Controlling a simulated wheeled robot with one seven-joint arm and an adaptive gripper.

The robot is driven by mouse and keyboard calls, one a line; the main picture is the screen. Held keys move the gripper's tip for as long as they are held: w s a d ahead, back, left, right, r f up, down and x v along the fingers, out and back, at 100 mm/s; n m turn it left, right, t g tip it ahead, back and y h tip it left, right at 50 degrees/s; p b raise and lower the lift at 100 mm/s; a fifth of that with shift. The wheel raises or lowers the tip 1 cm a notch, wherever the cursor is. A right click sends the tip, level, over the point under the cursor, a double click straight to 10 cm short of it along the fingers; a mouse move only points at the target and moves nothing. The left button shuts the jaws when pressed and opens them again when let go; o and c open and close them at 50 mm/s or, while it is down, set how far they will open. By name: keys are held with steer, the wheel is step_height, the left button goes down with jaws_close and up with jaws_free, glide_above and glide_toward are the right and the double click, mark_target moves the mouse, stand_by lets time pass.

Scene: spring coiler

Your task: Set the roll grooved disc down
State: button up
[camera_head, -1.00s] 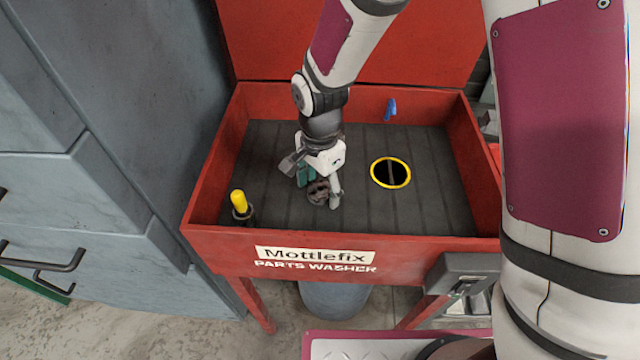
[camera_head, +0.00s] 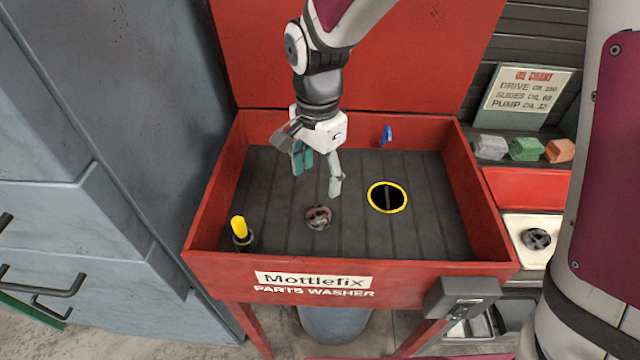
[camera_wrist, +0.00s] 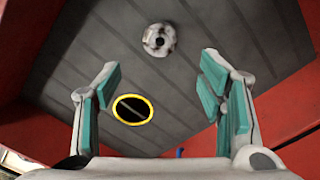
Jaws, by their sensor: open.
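The roll grooved disc (camera_head: 318,217), a small dark grey-brown disc with a central hole, lies flat on the ribbed floor of the red parts washer (camera_head: 350,272). It also shows in the wrist view (camera_wrist: 160,40), beyond the fingertips and near the middle. My gripper (camera_head: 318,176) is open and empty, above and behind the disc and apart from it. Its teal-padded fingers stand wide apart in the wrist view (camera_wrist: 160,80).
A yellow-rimmed drain hole (camera_head: 388,197) is right of the disc. A yellow-tipped brush (camera_head: 240,232) stands in the front left corner. A blue nozzle (camera_head: 387,134) is at the back wall. Another disc (camera_head: 537,239) lies on a white surface at right. The basin floor around is mostly clear.

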steer(key=shift+r, duration=0.2)
steer(key=s+d+r+n+t, duration=0.1)
steer(key=s+d+r+n, duration=0.15)
steer(key=d+r, duration=0.3)
steer(key=s+d+r+n, duration=0.1)
steer(key=s+d+r, duration=0.3)
steer(key=d+r, duration=0.15)
steer(key=s+d+r+n, duration=0.1)
steer(key=s+d+n, duration=0.2)
steer(key=s, duration=0.5)
steer(key=s+d+r+n+t, duration=0.1)
steer(key=s+d+n, duration=0.2)
steer(key=s+d, duration=0.3)
steer(key=shift+s+r+t, duration=0.15)
steer(key=shift+s+t, duration=0.15)
steer(key=shift+s, duration=0.7)
steer(key=shift+d, duration=0.1)
step_height(320, 180, up, 7)
steer(key=t+p, duration=0.1)
steer(key=p, duration=0.5)
steer(key=shift+r+t, duration=0.15)
steer(key=shift+t, duration=0.15)
